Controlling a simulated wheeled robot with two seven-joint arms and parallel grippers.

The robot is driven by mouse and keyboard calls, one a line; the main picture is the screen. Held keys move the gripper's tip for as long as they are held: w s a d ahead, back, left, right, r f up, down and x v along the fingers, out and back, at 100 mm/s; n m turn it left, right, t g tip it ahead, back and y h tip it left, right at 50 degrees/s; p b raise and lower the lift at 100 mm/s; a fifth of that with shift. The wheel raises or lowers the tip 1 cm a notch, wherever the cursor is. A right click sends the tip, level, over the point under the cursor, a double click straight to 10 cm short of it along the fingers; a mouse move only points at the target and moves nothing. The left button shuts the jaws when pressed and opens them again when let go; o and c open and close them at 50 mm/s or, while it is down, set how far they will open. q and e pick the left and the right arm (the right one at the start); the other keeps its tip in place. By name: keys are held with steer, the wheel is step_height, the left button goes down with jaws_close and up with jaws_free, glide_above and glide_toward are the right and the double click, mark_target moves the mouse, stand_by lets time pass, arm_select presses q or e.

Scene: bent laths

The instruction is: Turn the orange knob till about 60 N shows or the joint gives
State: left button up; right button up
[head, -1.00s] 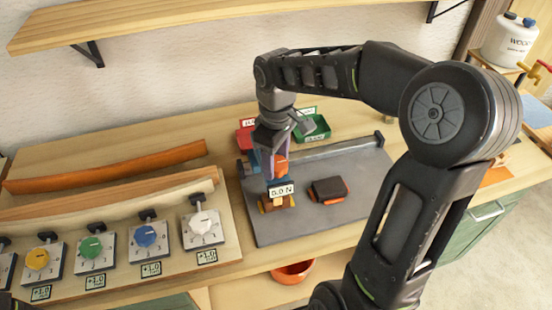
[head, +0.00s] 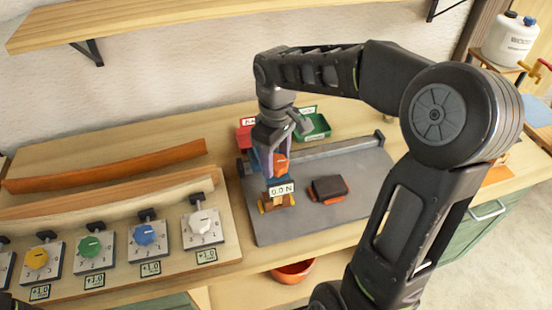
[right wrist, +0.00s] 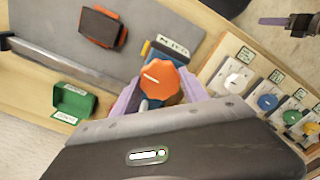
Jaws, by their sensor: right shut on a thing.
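The orange knob (head: 281,164) sits on the small test rig on the grey plate, and it also shows in the right wrist view (right wrist: 168,80) with a white pointer line on its face. My right gripper (right wrist: 160,98) is shut on the knob, its purple fingers on either side of it. The force display (head: 281,190) in front of the knob reads 0.0 N. My left gripper (right wrist: 272,21) shows only small at the top right of the right wrist view; its jaw state is unclear. The joint under test is mostly hidden.
The grey plate (head: 350,205) also carries a dark and orange block (head: 328,188) and a rail. Green (head: 316,126) and red (head: 244,136) bins stand behind. Several dials with coloured knobs and bent laths (head: 110,165) fill the left.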

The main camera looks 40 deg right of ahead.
steer(key=m+b, duration=0.1)
steer(key=m, duration=0.1)
steer(key=shift+f+m, duration=0.1)
steer(key=shift+m, duration=0.3)
steer(key=m+b, duration=0.1)
steer(key=m, duration=0.2)
steer(key=shift+m+b, duration=0.3)
steer(key=m+b, duration=0.1)
steer(key=m, duration=0.5)
steer(key=shift+b, duration=0.3)
steer(key=m, duration=0.4)
steer(key=shift+b, duration=0.35)
steer(key=m, duration=0.3)
steer(key=shift+m+b, duration=0.3)
steer(key=m, duration=0.6)
steer(key=shift+b, duration=0.35)
steer(key=o, duration=1.4)
